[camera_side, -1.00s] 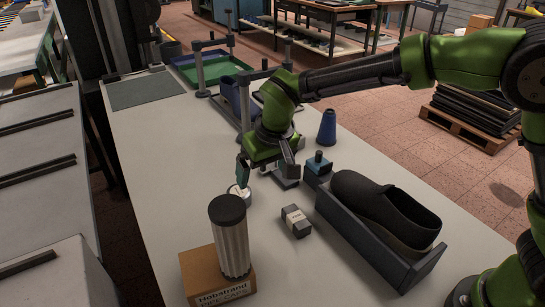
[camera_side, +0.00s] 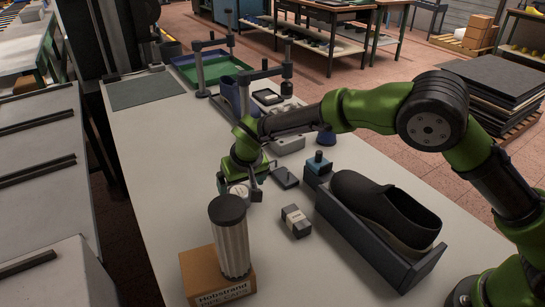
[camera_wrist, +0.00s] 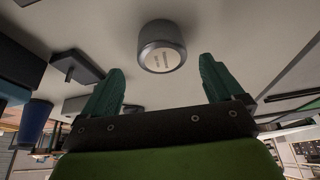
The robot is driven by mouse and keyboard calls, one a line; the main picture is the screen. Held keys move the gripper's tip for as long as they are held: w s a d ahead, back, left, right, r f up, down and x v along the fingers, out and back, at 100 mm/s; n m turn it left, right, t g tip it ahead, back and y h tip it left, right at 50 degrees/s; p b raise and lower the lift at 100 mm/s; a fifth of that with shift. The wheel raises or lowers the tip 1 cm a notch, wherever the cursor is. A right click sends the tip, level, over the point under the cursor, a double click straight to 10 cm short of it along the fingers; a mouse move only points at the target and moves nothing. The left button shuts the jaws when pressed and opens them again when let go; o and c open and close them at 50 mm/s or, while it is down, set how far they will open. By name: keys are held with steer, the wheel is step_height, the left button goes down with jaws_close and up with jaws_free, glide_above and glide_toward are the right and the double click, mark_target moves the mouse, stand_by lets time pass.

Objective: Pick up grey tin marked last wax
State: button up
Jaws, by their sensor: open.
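The grey tin marked last wax (camera_wrist: 161,47) stands on the bench, with its pale labelled face towards the wrist camera. In the side view the tin (camera_side: 239,191) is partly hidden by my gripper (camera_side: 239,185). My gripper is open, and its two green fingers show at left and right in the wrist view (camera_wrist: 160,65). The tin lies just ahead of the fingertips, roughly centred across the gap. Nothing is held.
A ribbed cylinder (camera_side: 231,238) on a cardboard box (camera_side: 220,287) stands close in front of the tin. A small grey block (camera_side: 296,220), a dark flat block (camera_side: 286,177), a blue bottle (camera_side: 318,166) and a black shoe (camera_side: 385,212) in a tray are to the right.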

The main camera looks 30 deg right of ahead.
mark_target(239, 191)
steer(key=x, duration=0.5)
steer(key=shift+s+a+f, duration=0.1)
steer(key=shift+a+f, duration=0.05)
steer(key=shift+a, duration=0.05)
steer(key=c, duration=1.1)
